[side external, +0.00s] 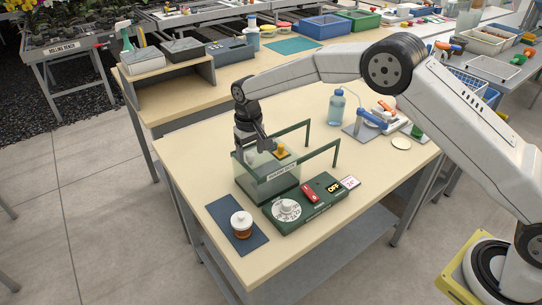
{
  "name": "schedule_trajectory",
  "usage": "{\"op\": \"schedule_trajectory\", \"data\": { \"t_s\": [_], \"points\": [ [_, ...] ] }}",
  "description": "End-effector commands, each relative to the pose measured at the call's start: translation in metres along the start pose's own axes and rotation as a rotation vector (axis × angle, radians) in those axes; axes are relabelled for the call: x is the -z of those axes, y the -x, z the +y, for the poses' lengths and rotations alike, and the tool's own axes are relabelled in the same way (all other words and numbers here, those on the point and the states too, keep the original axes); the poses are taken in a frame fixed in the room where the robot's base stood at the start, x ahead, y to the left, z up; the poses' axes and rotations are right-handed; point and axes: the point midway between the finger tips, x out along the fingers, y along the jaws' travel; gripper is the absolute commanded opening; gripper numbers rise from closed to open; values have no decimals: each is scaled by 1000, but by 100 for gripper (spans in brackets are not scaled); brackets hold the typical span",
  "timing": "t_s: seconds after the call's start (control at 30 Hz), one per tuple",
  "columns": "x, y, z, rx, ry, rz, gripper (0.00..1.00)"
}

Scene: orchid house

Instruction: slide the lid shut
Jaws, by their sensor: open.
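A clear-walled box (268,187) with a dark green frame and a small label stands near the middle of the table. Two green rails (312,154) run from its top toward the back right, held up by posts. A small orange-yellow knob (281,149) on a yellowish patch shows between the rails, by the box's right-hand part; it seems to belong to the lid. The lid's clear panel and edges are hard to make out. My gripper (267,147) points down over the box's top, just left of the knob. It is open and empty; contact with the knob cannot be told.
A green control panel (291,215) with a dial, red switch and display lies in front of the box. An amber jar with white lid (241,224) stands on a dark mat (222,210). A blue bottle (336,107) and tools stand behind. The table's right front is clear.

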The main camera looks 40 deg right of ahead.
Motion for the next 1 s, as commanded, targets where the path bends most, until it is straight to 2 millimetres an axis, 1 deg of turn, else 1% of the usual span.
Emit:
{"op": "schedule_trajectory", "data": {
  "t_s": [1.0],
  "points": [
    [0,56,0,0,0,0,74]
  ]
}}
